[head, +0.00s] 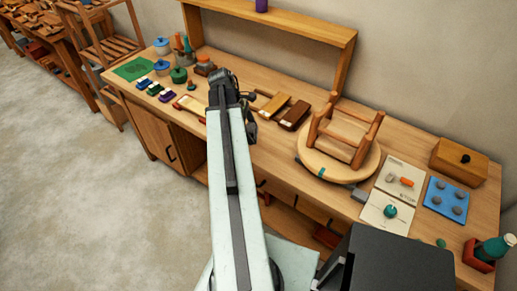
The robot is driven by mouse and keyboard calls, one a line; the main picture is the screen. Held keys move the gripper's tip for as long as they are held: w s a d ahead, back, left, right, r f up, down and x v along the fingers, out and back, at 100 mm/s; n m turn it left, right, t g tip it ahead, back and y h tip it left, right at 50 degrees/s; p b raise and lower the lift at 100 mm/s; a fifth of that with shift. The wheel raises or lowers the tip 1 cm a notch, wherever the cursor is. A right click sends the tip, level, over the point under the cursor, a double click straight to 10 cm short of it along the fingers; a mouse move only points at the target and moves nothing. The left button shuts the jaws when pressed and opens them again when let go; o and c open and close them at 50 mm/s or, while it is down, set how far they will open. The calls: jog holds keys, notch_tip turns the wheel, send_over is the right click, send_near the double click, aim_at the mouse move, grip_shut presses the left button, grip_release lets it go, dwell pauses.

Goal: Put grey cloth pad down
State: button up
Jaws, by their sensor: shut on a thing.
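My gripper (245,98) is at the far end of my raised arm, over the left half of the long wooden workbench (270,150). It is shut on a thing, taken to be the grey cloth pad. The arm and wrist hide the fingertips and the pad, so I cannot make out its shape or its height above the bench.
A small upturned wooden stool (345,133) stands on a round board (318,165) to the right. Brown brushes or blocks (295,115) lie right of my gripper. Jars (178,75) and small colored blocks (154,89) lie left. A wooden box (458,161) stands far right.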

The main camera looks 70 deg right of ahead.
aim_at(264, 147)
jog(key=s+d+n+h, duration=0.1)
jog(key=s+d+n, duration=0.2)
jog(key=d, duration=0.1)
notch_tip(264, 147, down, 11)
jog(key=b, duration=1)
jog(key=shift+r+b, duration=0.1)
jog(key=shift+b, duration=0.3)
jog(key=shift+r, duration=0.25)
jog(key=shift+f, duration=0.2)
jog(key=o, duration=1.2)
jog(key=shift+r, duration=0.1)
